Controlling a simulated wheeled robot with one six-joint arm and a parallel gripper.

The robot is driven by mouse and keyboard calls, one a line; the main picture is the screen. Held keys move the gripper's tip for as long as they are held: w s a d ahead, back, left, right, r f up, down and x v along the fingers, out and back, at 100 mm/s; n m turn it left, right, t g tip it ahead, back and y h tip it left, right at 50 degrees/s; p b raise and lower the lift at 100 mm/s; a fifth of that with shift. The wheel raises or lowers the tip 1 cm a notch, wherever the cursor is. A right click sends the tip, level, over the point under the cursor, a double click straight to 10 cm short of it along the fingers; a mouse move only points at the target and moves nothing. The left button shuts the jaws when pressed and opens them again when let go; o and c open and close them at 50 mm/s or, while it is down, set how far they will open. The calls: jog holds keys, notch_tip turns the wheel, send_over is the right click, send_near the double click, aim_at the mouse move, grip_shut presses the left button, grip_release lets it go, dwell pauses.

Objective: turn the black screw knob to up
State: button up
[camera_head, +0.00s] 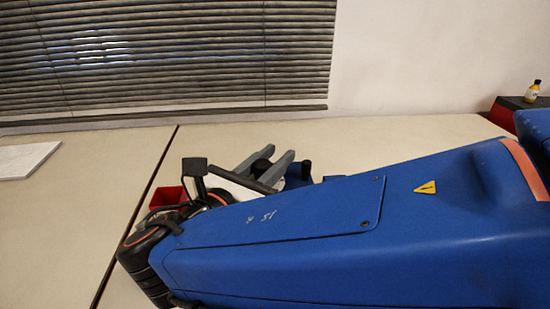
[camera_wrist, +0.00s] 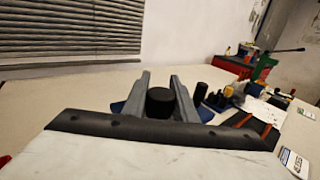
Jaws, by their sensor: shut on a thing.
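The black screw knob (camera_wrist: 160,103) shows as a dark round shape between the two grey fingers of my gripper (camera_wrist: 160,78) in the wrist view. The fingers stand on its left and right sides and are shut on it. In the head view my gripper (camera_head: 279,151) is beyond my blue arm, with a dark part of the knob (camera_head: 262,166) showing between the fingers. The arm hides most of the rig there. The knob's pointing direction cannot be made out in either view.
Black upright cylinders (camera_wrist: 202,90) stand close to the right of my gripper. Further right are a red box (camera_wrist: 234,66) and a green tool (camera_wrist: 263,68). In the head view, a small red bin (camera_head: 168,196) lies left of my gripper. The left tabletop (camera_head: 80,220) is mostly clear.

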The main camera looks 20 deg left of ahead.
jog(key=n+y, duration=0.1)
jog(key=y, duration=0.1)
jog(key=a+n+y, duration=0.1)
jog(key=n+y, duration=0.1)
jog(key=y, duration=0.1)
jog(key=shift+n+y, duration=0.3)
jog(key=n+g+y, duration=0.1)
jog(key=n+y, duration=0.1)
jog(key=a+n+g+y, duration=0.1)
jog(key=y, duration=0.2)
jog(key=shift+s+n+y, duration=0.2)
jog(key=shift+n+y, duration=0.1)
jog(key=shift+n, duration=0.1)
jog(key=n+g+y, duration=0.2)
jog(key=a+n+g+y, duration=0.1)
jog(key=shift+s+y, duration=0.3)
jog(key=shift+y, duration=0.1)
jog(key=shift+s+a+n+g+y, duration=0.15)
jog(key=shift+s+n+g+y, duration=0.05)
jog(key=shift+n+g+y, duration=0.45)
jog(key=shift+s+a+n+g+y, duration=0.15)
jog(key=shift+n+g+y, duration=0.3)
jog(key=shift+g, duration=0.3)
jog(key=shift+s+a+n+g, duration=0.1)
jog(key=shift+n+g, duration=0.2)
jog(key=shift+g, duration=0.1)
jog(key=o, duration=1)
jog(key=shift+o, duration=0.2)
